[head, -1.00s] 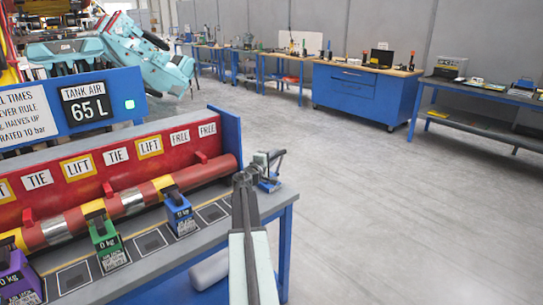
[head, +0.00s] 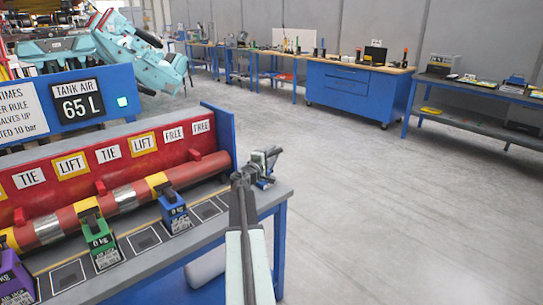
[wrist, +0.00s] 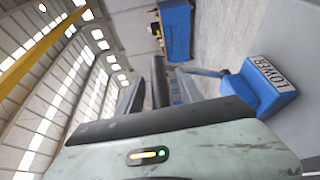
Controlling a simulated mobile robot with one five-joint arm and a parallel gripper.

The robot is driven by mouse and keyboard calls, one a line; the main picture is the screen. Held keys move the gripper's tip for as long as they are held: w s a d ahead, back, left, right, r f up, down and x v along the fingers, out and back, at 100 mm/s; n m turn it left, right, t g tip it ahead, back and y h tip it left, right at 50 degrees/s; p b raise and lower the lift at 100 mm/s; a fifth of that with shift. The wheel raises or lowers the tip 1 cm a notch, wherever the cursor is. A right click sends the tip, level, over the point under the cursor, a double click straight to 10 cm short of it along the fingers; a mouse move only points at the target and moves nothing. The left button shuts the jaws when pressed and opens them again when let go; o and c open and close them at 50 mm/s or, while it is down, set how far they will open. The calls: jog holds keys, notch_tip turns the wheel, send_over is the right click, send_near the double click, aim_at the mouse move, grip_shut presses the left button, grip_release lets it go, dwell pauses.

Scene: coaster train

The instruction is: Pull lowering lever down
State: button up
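The lowering lever (head: 272,156) stands at the right end of the bench, a small pale and dark handle on a blue base. In the wrist view a blue block (wrist: 258,98) carries a white "LOWER" label, and a grey bar (wrist: 200,71) reaches left from it. My gripper (head: 240,180) is just left of the lever in the head view and partly overlaps it. In the wrist view the dark fingers (wrist: 158,82) are left of the bar's end. I see nothing held between them. Contact with the lever and the finger gap cannot be made out.
The bench (head: 225,220) holds a red labelled panel (head: 125,160), a red pipe and purple, green and blue weights, the blue weight (head: 174,211) closest to my arm. A white cylinder (head: 206,267) lies below the bench. The grey floor (head: 370,200) to the right is clear.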

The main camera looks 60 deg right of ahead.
jog(key=a, duration=0.8)
jog(key=shift+r, duration=0.1)
jog(key=shift+d, duration=0.1)
